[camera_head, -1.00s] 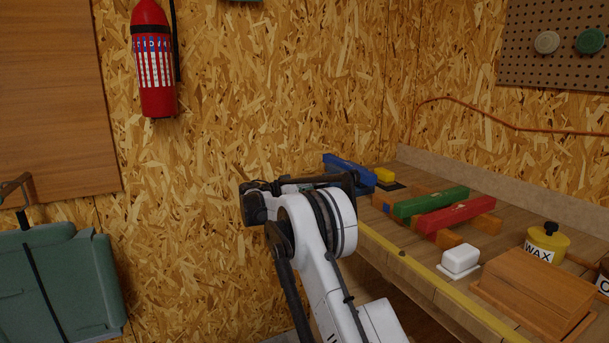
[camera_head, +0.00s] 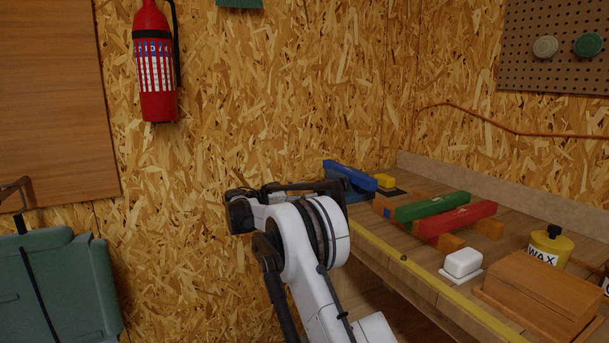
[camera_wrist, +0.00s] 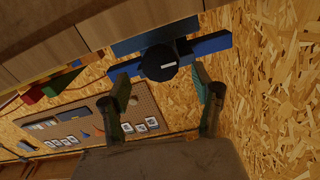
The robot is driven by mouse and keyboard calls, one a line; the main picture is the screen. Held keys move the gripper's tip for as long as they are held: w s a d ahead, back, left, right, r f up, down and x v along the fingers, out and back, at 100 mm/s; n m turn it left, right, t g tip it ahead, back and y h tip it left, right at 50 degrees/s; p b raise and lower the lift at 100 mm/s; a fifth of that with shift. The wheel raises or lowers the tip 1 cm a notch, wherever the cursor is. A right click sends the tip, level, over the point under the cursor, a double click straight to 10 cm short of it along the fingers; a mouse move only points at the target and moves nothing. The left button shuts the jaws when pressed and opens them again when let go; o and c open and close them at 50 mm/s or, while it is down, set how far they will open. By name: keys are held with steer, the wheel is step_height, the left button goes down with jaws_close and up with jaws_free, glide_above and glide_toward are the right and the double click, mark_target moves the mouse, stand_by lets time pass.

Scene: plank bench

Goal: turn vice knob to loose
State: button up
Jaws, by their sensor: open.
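The vice is blue and stands at the far left end of the bench; its blue body (camera_head: 350,174) shows in the head view, partly behind my arm. In the wrist view, its black round knob (camera_wrist: 158,63) with a short white mark sits in front of the blue jaw (camera_wrist: 212,43). My gripper (camera_wrist: 161,82) is open, with one finger to each side of the knob in the picture. I cannot tell whether either finger touches it; gaps seem to show. The white mark lies roughly level in the wrist view. In the head view my arm hides the knob and the fingers.
A chipboard wall (camera_head: 270,100) stands close behind.

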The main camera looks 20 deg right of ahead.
steer(key=a+p, duration=0.2)
steer(key=a, duration=0.7)
steer(key=s+r+n+t+y+p, duration=0.1)
steer(key=s+r+n+y+p, duration=0.1)
steer(key=s+r, duration=0.4)
steer(key=s+d+r+n+t+y+p, duration=0.1)
steer(key=s+r+n+y, duration=0.4)
steer(key=s, duration=0.6)
steer(key=shift+s+r+n+y+p, duration=0.35)
steer(key=shift+r+n+p, duration=0.1)
steer(key=shift+n, duration=0.65)
